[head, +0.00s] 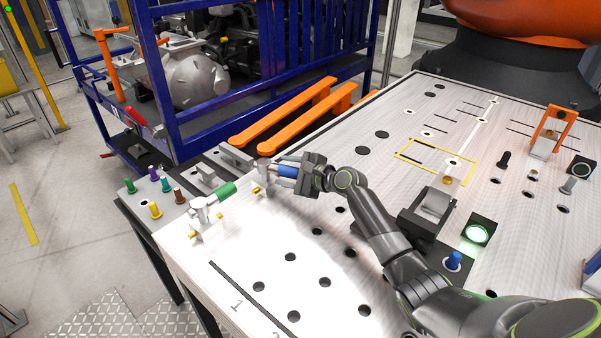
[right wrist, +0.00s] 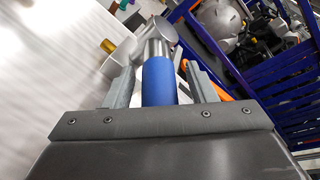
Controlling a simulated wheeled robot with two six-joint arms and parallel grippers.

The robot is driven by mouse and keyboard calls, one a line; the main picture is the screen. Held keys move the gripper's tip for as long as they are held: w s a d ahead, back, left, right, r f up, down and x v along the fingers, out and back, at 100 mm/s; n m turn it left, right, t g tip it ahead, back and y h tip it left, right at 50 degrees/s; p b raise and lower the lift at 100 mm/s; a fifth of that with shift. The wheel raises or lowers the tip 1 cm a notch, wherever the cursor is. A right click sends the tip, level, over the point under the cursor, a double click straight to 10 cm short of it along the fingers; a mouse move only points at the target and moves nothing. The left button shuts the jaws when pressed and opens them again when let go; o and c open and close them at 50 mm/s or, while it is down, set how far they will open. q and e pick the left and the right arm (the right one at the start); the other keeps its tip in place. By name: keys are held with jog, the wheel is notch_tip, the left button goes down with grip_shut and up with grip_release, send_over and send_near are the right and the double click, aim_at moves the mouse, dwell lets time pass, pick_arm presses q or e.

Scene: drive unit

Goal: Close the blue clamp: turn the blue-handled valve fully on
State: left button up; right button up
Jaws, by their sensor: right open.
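The blue-handled valve shows its blue handle (head: 288,170) and its silver metal body (head: 266,168) at the table's far left edge in the head view. My right gripper (head: 286,176) reaches it from the right. In the right wrist view the blue handle (right wrist: 159,82) stands between the two fingers of the open right gripper (right wrist: 160,88), with a visible gap on each side. The lower end of the handle is hidden behind the gripper body. My left gripper is in neither view.
A green-handled valve (head: 223,191) stands left of the blue one. Several coloured pegs (head: 155,210) stand on the grey side shelf. Orange bars (head: 285,118) and a blue cage frame (head: 180,125) lie behind. The perforated table (head: 255,235) is clear in front.

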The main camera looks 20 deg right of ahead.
jog(key=p+v, duration=0.5)
jog(key=v, duration=0.3)
jog(key=shift+r+p, duration=0.15)
jog(key=shift+p, duration=0.2)
jog(key=p+v, duration=0.3)
jog(key=v, duration=0.6)
jog(key=shift+s+d+f, duration=0.15)
jog(key=shift+d+f, duration=0.05)
jog(key=shift+f, duration=0.05)
